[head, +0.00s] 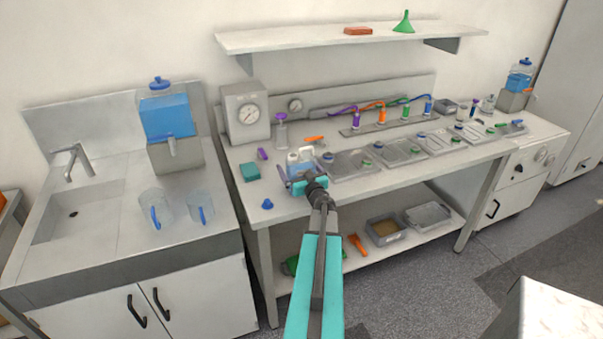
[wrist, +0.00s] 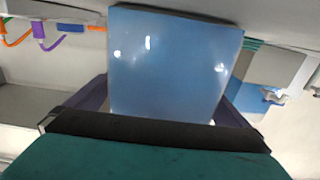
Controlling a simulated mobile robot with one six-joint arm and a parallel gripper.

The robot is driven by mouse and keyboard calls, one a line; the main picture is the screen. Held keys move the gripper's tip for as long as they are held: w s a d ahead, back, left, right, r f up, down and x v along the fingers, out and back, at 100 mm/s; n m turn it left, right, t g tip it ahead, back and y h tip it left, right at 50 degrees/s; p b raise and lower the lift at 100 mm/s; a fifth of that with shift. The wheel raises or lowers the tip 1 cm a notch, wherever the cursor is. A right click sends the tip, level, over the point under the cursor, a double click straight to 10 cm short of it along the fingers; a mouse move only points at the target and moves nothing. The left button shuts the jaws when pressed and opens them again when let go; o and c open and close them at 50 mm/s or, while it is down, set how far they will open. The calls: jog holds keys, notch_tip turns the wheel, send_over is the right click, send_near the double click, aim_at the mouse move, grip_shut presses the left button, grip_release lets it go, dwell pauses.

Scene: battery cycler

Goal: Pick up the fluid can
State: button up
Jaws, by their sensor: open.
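The fluid can (head: 304,158) is a pale, see-through can with blue fluid, standing on the workbench near its left end. In the wrist view the fluid can (wrist: 175,65) is a large blue block filling the middle. My gripper (head: 302,176) is at the near side of the can, open, with a dark finger on each side of it. In the wrist view my gripper (wrist: 165,100) straddles the can's lower part in the picture; finger contact cannot be made out. My gripper and wrist hide part of the can in the head view.
A teal block (head: 250,172) and a blue funnel-like piece (head: 267,204) lie left of the can. Grey trays (head: 352,164) run along the bench to the right. A gauge box (head: 246,112) stands behind, and a shelf (head: 330,37) hangs above.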

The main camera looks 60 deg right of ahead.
jog(key=shift+c, duration=0.3)
jog(key=c, duration=1.6)
jog(key=shift+w+r+p, duration=0.1)
jog(key=shift+r+p, duration=0.4)
jog(key=shift+r, duration=0.05)
